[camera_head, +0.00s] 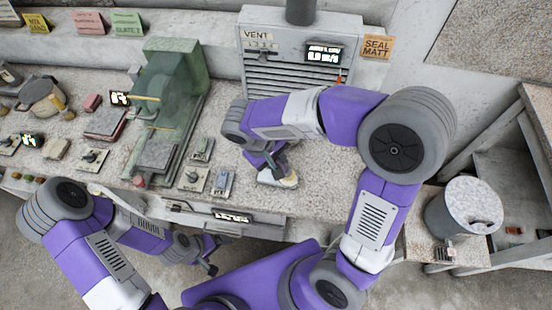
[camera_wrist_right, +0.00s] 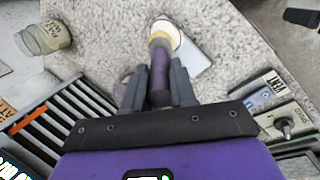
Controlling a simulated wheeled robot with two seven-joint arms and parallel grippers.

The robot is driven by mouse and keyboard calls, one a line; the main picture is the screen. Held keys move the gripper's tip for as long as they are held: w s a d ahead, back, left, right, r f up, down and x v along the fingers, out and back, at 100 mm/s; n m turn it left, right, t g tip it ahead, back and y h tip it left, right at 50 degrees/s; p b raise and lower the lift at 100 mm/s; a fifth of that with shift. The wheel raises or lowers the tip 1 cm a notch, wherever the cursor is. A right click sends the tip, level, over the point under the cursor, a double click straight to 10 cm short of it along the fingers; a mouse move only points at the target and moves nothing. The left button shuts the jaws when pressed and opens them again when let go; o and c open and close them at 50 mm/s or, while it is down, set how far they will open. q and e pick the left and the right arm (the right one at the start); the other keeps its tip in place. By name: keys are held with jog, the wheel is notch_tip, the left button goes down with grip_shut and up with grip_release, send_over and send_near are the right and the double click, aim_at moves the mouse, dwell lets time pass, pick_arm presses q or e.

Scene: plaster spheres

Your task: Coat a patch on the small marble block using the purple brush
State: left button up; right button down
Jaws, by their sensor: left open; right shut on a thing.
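My right gripper (camera_head: 275,157) is low over the bench top. In the right wrist view my right gripper (camera_wrist_right: 157,88) is shut on the purple handle of the brush (camera_wrist_right: 159,73). The brush's pale, cream-coloured head (camera_wrist_right: 165,35) points away from the gripper. It lies over or against a small white block (camera_wrist_right: 194,56); I cannot tell whether they touch. The block also shows in the head view (camera_head: 268,182), partly hidden by the gripper and brush. My left gripper (camera_head: 209,257) is open and empty, low in front of the bench.
A jar (camera_wrist_right: 45,37) stands on the bench. A vent unit (camera_head: 293,62) is behind the right arm. A green machine (camera_head: 172,85) and small switch plates (camera_head: 221,182) are to the left. A grey drum (camera_head: 464,207) is at right.

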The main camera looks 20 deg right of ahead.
jog(key=shift+s+d+r+p, duration=0.3)
jog(key=shift+d+r, duration=0.2)
jog(key=shift+r, duration=0.1)
notch_tip(320, 180, up, 3)
jog(key=shift+f+p, duration=0.2)
jog(key=shift+p, duration=0.9)
jog(key=shift+f, duration=0.1)
